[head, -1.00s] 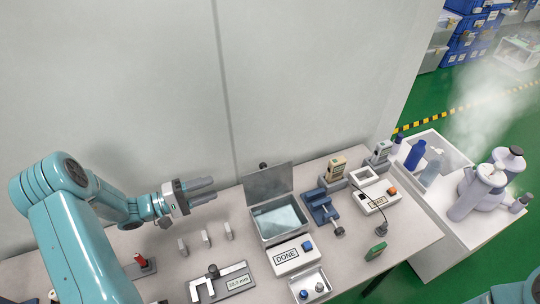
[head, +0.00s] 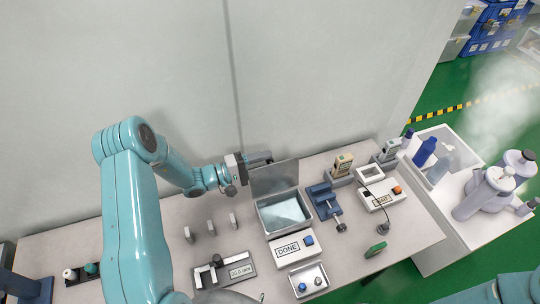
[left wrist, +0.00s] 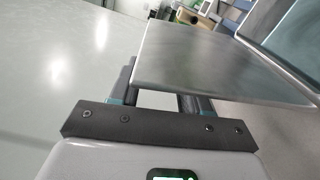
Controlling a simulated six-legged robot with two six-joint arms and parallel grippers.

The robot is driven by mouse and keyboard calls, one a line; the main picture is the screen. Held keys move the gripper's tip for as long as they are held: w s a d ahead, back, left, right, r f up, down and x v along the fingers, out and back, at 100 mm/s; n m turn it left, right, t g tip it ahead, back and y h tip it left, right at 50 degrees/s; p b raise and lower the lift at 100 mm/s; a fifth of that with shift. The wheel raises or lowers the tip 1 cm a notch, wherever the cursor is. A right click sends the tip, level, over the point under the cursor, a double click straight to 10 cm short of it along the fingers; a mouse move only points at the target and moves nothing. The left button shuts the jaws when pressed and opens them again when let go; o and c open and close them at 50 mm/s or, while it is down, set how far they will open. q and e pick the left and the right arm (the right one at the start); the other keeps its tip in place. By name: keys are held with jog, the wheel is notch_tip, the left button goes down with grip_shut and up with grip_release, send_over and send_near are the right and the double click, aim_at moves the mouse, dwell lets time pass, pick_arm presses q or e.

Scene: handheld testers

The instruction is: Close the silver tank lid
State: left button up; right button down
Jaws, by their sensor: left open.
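The silver tank (head: 268,222) stands on the table, an open-topped box with pale liquid in it. Its flat grey lid (head: 276,178) stands raised at the tank's back edge. My left gripper (head: 262,158) is at the lid's upper left, partly hidden behind it. In the left wrist view the lid (left wrist: 215,62) spans in front of the open fingers (left wrist: 160,90) and covers parts of them; I cannot tell whether they touch. The tank (left wrist: 292,42) shows beyond at the upper right. My right gripper is not in view.
In front of the tank are a white DONE box (head: 292,250) and a small tray (head: 308,281). A blue clamp-like fixture (head: 322,200) stands close to its right. Several small grey blocks (head: 211,228) stand to the left. The wall (head: 330,80) rises behind.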

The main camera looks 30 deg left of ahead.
pick_arm(q)
jog(key=shift+w+d+f, duration=0.1)
jog(key=shift+w+d, duration=0.15)
jog(key=shift+w, duration=0.3)
jog(key=shift+w+d+f, duration=0.1)
jog(key=shift+w+d, duration=0.15)
jog(key=shift+w, duration=0.3)
jog(key=shift+s+d+r, duration=0.15)
grip_shut()
